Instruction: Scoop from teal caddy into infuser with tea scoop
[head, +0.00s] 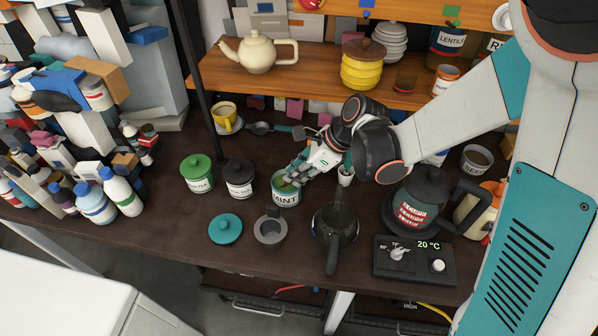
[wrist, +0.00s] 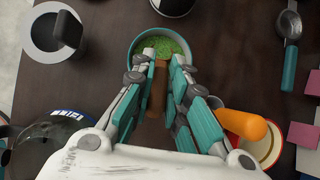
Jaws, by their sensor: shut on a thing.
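The teal caddy marked MINT (head: 286,198) stands open on the dark table. In the wrist view the caddy (wrist: 133,55) holds green leaf (wrist: 165,46). My gripper (head: 290,180) reaches down over the caddy; in the wrist view its fingers (wrist: 160,70) are closed around a brown handle (wrist: 158,88), apparently the tea scoop's. The scoop's bowl is hidden by the fingers or the leaf. The grey infuser (head: 271,231) stands open in front of the caddy. It also shows in the wrist view (wrist: 38,35), empty as far as I see.
The teal lid (head: 225,229) lies front left. A green tin (head: 197,175) and a black tin (head: 239,180) stand left of the caddy. A dark pan (head: 335,225), a kettle (head: 425,195) and a heater box (head: 415,262) are to the right. A teal-handled spoon (head: 262,128) lies behind.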

